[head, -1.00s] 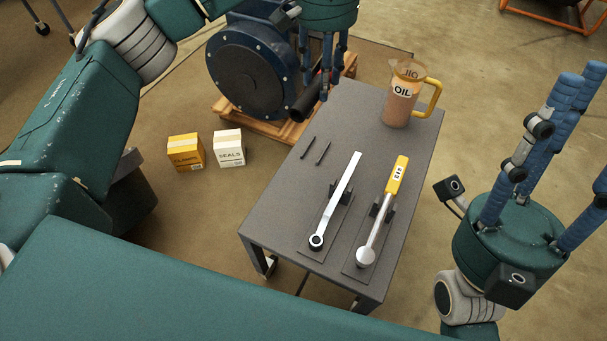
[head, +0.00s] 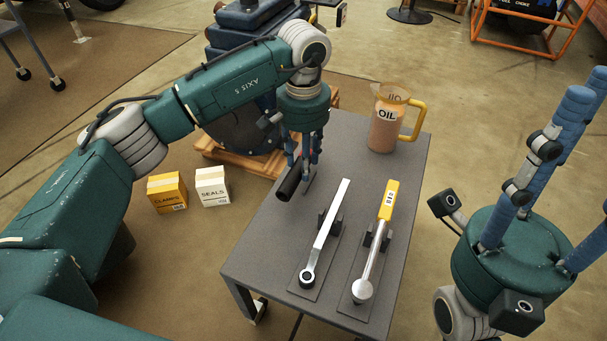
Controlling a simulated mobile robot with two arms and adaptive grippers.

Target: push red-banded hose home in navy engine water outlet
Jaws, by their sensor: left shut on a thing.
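My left gripper (head: 302,162) points down over the far left part of the bench, shut on a black hose (head: 289,184). The hose's open end points toward the near left; its red band and other end do not show. The navy engine (head: 232,130) stands behind and left of the gripper, largely covered by my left arm. Its water outlet cannot be made out. The hose looks apart from the engine. My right gripper (head: 545,165) is at the right with fingers pointing up, spread and empty.
The grey bench (head: 262,245) holds a ratchet wrench (head: 325,235), a yellow-handled tool (head: 375,240) and an oil jug (head: 388,122). A clamps box (head: 167,193) and a seals box (head: 212,187) sit on the floor at left. The engine rests on a wooden pallet (head: 215,150).

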